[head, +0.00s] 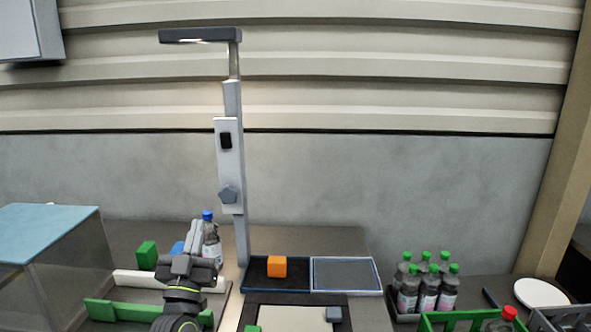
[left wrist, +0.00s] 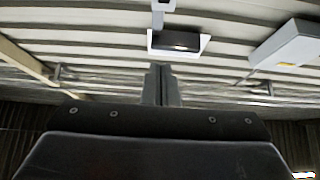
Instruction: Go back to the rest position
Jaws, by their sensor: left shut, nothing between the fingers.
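My left gripper (head: 194,238) stands at the lower left of the head view, its fingers pointing up, beside a bottle with a blue cap (head: 211,240). I cannot tell whether it touches the bottle. In the left wrist view the two fingers (left wrist: 161,85) are together with nothing between them. That view looks up at the ribbed wall and the dark lamp head (left wrist: 177,42). My right gripper is not in view.
A grey post (head: 240,230) rises behind a two-part tray (head: 345,290) holding an orange cube (head: 277,266). Several green-capped bottles (head: 428,290) stand at right, near a green crate (head: 460,318). A blue-topped clear box (head: 45,225) is at far left.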

